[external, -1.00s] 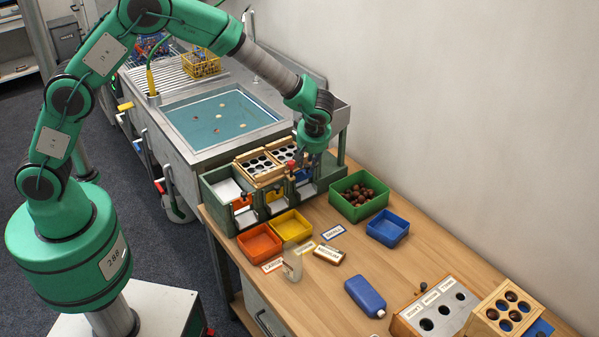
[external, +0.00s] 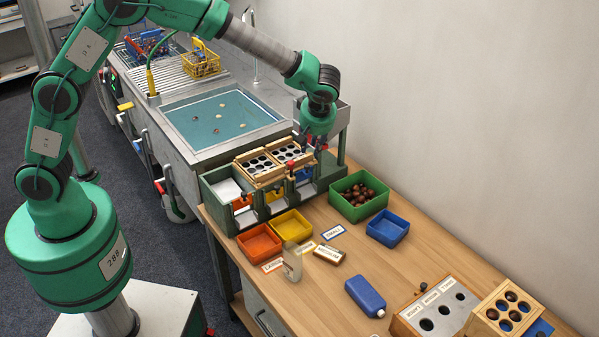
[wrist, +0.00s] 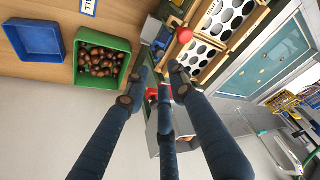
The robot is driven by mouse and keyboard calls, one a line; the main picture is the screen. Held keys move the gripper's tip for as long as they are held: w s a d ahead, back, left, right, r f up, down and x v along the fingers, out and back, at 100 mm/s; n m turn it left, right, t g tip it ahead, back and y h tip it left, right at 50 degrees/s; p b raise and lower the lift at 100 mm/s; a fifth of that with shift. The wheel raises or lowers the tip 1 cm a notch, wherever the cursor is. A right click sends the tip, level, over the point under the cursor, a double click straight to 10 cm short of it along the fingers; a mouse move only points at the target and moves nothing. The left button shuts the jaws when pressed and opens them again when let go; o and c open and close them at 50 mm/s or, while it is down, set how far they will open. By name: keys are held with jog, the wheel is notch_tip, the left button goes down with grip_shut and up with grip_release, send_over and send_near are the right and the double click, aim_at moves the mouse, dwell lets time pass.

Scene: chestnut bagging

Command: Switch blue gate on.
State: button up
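The sorter (external: 222,187) is a green frame with chutes and dimpled wooden trays on top, standing at the table's far end. Its blue gate (external: 302,174) is at the right-hand chute; part of the blue also shows in the wrist view (wrist: 177,4). A red knob (wrist: 184,35) stands beside the trays in the wrist view. My gripper (external: 316,144) is above the sorter's right end. In the wrist view its dark fingers (wrist: 154,92) are spread, with a small red part visible between or beyond them. Whether they touch it, I cannot tell.
A green bin (external: 335,203) of chestnuts and an empty blue bin (external: 399,221) stand right of the sorter. Orange (external: 258,243) and yellow (external: 290,226) bins sit before it. A sink basin (external: 190,142) is behind; the wall is close on the right.

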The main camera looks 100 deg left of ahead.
jog(key=shift+v, duration=1.1)
jog(key=s+d+r+m+t+h, duration=0.1)
jog(key=s+d+r+m+t, duration=0.1)
jog(key=s+d+r+m, duration=0.5)
jog(key=s+d+r+m+t+h, duration=0.1)
jog(key=s+d+r+m+t, duration=0.15)
jog(key=s+d+r, duration=0.8)
jog(key=s+d+r+m+t+h, duration=0.2)
jog(key=s+d+r+m+t, duration=0.1)
jog(key=s+d+m, duration=1)
jog(key=s+d, duration=0.4)
jog(key=s, duration=0.4)
jog(key=shift+s+d, duration=0.15)
jog(key=shift+d, duration=0.15)
